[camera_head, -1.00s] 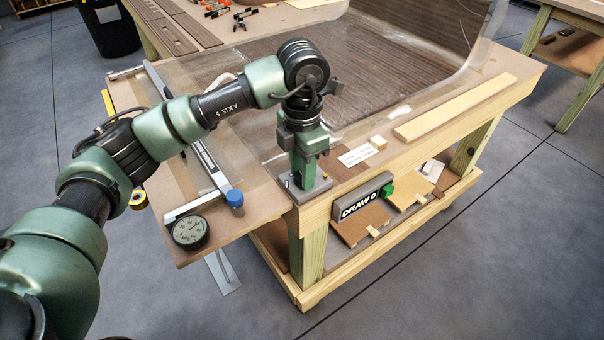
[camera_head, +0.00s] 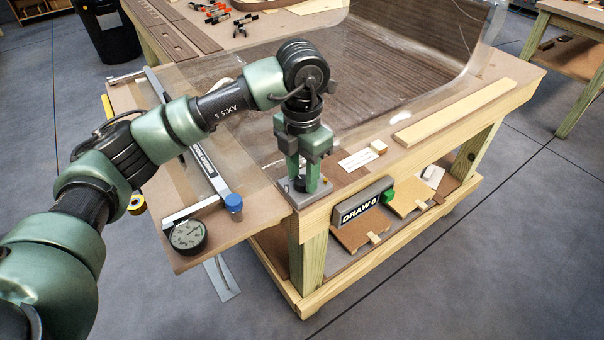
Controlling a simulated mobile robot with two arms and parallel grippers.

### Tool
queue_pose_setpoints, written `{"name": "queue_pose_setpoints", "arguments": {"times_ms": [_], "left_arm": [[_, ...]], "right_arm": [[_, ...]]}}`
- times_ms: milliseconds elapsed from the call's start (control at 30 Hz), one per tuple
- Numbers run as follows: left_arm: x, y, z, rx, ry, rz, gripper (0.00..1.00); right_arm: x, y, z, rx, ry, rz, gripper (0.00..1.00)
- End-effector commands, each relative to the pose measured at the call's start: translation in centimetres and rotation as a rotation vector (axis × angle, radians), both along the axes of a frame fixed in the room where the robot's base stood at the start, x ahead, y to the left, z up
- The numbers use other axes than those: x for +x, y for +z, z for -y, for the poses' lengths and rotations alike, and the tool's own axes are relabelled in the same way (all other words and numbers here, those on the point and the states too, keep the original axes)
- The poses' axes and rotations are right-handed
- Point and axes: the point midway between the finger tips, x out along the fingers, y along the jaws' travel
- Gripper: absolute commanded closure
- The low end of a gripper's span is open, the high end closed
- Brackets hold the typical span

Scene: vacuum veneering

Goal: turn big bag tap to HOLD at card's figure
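My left gripper (camera_head: 304,188) points down at the bench's near corner, over a small grey plate (camera_head: 322,190). Its two green fingers stand apart, with a gap between them. A small dark part, seemingly the bag tap (camera_head: 299,184), shows low between the fingers; whether they touch it is unclear. The tap's setting is hidden. A grey sign (camera_head: 363,202) on the bench's front edge reads "DRAW 0", with a green block at its right end. A white card (camera_head: 357,160) lies right of the gripper; its print is too small to read. My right gripper is not in view.
A round dial gauge (camera_head: 188,236) sits at the board's front left corner, beside a clamp bar with a blue knob (camera_head: 234,202). The clear bag (camera_head: 400,55) covers dark veneer behind. A pale wood strip (camera_head: 455,112) lies at right. Open floor lies in front.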

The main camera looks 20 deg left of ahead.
Motion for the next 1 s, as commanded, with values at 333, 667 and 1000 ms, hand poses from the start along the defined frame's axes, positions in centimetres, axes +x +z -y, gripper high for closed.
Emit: {"name": "queue_pose_setpoints", "arguments": {"times_ms": [333, 667, 1000], "left_arm": [[-0.1, -0.1, 0.0, 0.001, -0.001, -0.004, 0.46], [0.0, 4.3, 0.1, 0.0, -0.001, 0.001, 0.46], [0.0, 7.7, 0.0, 0.001, -0.001, -0.002, 0.46]], "right_arm": [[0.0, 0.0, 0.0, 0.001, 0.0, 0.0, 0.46], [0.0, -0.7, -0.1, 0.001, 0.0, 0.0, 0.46], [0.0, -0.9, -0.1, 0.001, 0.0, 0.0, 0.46]]}}
